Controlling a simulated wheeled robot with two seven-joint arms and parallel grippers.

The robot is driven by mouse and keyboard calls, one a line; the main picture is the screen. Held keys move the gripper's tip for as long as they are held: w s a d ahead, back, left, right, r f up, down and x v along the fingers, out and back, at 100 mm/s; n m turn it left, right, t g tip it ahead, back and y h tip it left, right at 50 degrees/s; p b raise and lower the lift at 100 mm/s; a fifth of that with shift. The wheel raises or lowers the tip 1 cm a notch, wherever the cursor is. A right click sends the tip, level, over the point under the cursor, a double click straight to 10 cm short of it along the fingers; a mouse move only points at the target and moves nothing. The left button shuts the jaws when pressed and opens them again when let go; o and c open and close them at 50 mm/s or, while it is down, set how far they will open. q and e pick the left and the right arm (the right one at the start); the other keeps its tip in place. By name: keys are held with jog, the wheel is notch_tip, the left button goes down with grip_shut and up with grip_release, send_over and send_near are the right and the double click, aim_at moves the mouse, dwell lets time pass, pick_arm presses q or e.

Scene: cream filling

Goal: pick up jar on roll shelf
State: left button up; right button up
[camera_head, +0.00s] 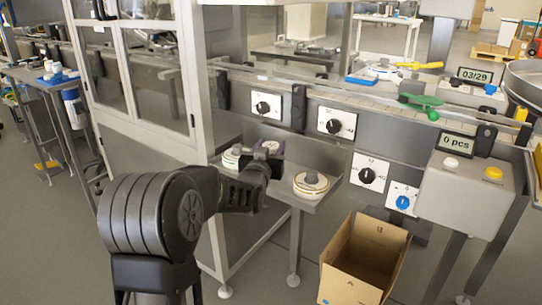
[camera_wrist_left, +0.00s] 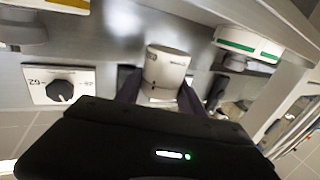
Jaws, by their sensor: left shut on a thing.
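My left gripper (camera_head: 268,163) reaches over the grey metal roll shelf (camera_head: 290,170) in the head view. In the left wrist view its dark fingers (camera_wrist_left: 160,88) are on both sides of a white cylindrical jar (camera_wrist_left: 166,66), shut on it. In the head view the held jar is mostly hidden by the gripper, and I cannot tell whether it still touches the shelf. A round white item (camera_head: 236,157) stands just left of the gripper. Another round item with a grey top (camera_head: 311,185) stands to its right. My right gripper is not in view.
An open cardboard box (camera_head: 362,262) stands on the floor at the right. A panel with black dials (camera_head: 337,122) rises behind the shelf. A grey frame post (camera_head: 196,85) is close on the left. A white item with a green stripe (camera_wrist_left: 248,43) is near the jar.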

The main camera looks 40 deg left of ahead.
aim_at(271, 145)
pick_arm(q)
notch_tip(271, 145, up, 5)
jog(key=shift+r+p, duration=0.2)
jog(key=shift+p, duration=0.4)
jog(key=shift+d+f, duration=0.1)
jog(key=shift+f, duration=0.05)
